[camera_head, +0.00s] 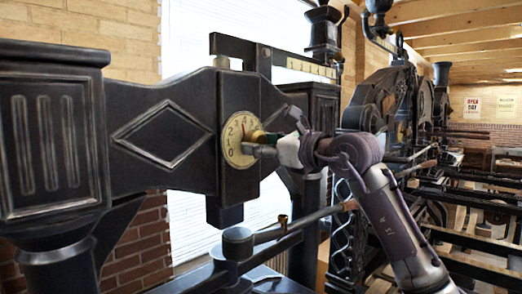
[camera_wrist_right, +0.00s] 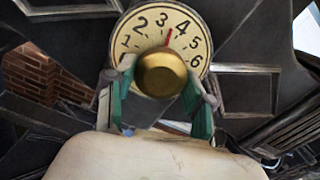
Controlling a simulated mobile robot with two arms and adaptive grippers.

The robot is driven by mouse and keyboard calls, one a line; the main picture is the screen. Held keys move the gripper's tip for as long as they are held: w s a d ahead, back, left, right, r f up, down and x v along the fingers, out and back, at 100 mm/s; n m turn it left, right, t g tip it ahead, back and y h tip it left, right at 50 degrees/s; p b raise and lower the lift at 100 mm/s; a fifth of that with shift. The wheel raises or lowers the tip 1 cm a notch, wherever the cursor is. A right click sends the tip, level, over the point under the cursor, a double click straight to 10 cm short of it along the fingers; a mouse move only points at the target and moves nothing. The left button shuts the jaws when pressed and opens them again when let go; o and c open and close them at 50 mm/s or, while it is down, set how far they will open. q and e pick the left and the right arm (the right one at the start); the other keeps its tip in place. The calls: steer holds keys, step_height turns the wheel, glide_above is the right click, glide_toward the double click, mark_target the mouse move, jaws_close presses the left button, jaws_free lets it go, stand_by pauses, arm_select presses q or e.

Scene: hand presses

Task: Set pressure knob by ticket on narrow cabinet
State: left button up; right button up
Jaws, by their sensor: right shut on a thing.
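The pressure dial (camera_head: 236,150) is a round cream plate with black numerals on the front of the black press, left of centre in the head view. The wrist view shows the dial (camera_wrist_right: 144,27) closely, with numerals 1 to 6 readable. Its red pointer (camera_wrist_right: 168,38) stands between 3 and 4. The brass knob (camera_wrist_right: 161,74) is at the dial's centre. My right gripper (camera_wrist_right: 161,92) is shut on the knob, with one green-padded finger at each side. It also shows in the head view (camera_head: 262,143), reaching in from the right. I see no readable ticket and no left gripper.
The dark press beam (camera_head: 162,135) runs left of the dial. A brass-marked scale bar (camera_head: 310,68) juts out above. More presses stand at the right, with posters (camera_head: 472,106) on the far wall.

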steer(key=n+b, duration=0.1)
steer(key=n, duration=0.3)
steer(key=shift+n+b, duration=0.3)
steer(key=shift+b, duration=0.05)
steer(key=shift+n+b, duration=0.35)
steer(key=shift+n, duration=1.65)
steer(key=o, duration=1.2)
steer(key=shift+c, duration=0.2)
steer(key=shift+d, duration=0.1)
steer(key=v, duration=1.2)
steer(key=shift+w+r, duration=0.1)
